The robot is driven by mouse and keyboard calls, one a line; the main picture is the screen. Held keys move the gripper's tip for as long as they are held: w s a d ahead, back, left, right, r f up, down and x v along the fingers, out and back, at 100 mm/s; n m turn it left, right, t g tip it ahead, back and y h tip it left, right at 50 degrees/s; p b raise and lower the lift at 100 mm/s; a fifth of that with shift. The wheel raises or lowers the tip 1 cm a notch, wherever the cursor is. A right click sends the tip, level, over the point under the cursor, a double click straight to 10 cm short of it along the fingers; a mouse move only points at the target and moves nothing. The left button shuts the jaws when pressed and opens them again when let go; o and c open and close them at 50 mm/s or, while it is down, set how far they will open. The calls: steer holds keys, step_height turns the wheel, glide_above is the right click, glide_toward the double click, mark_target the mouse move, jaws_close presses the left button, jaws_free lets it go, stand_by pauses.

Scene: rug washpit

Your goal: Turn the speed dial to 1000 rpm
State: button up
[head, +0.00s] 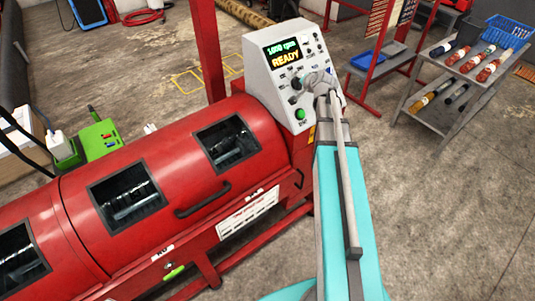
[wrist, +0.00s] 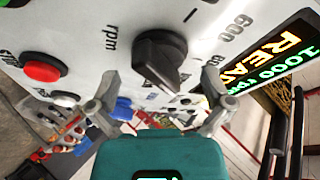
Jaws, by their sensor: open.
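The speed dial (wrist: 160,62) is a black pointer knob on the pale panel, with "rpm", "600" and part of another number printed around it in the wrist view. The display (wrist: 272,62) reads 1000 rpm and READY; the head view shows it upright on the control box (head: 268,70). My gripper (wrist: 160,82) is open, its two grey fingers on either side of the dial with visible gaps to it. In the head view my gripper (head: 319,82) is at the panel's right side and hides part of its controls.
A red button (wrist: 43,68) sits left of the dial in the wrist view. A green button (head: 300,114) is low on the panel. The red machine drum (head: 160,170) lies left of my arm.

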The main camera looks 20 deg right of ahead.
steer(key=shift+n+t+y+b, duration=0.3)
steer(key=shift+n+y+b, duration=0.1)
steer(key=shift+n, duration=1.05)
steer(key=shift+n+t+y+b, duration=0.3)
steer(key=shift+n+b, duration=0.05)
steer(key=shift+n, duration=1.1)
steer(key=shift+n+y+b, duration=0.25)
steer(key=shift+n+y, duration=0.3)
steer(key=shift+n, duration=1)
steer(key=shift+n+y+b, duration=0.2)
steer(key=shift+n+y, duration=0.35)
steer(key=shift+n, duration=1)
steer(key=shift+s+r+n, duration=0.2)
steer(key=shift+s+n, duration=0.1)
steer(key=p+v, duration=0.5)
steer(key=v, duration=0.8)
steer(key=s+a+f+g+b, duration=0.1)
steer(key=s+a+f+g, duration=0.2)
steer(key=a+f, duration=0.2)
steer(key=s+a+f+g+b, duration=0.2)
steer(key=a+f+g, duration=0.2)
steer(key=a, duration=0.6)
steer(key=s+a+f+g+h+b, duration=0.1)
steer(key=s+a+f+g+b, duration=0.1)
steer(key=a+f, duration=0.5)
steer(key=shift+s+a+g, duration=0.7)
steer(key=shift+s+g, duration=0.2)
steer(key=shift+g, duration=0.1)
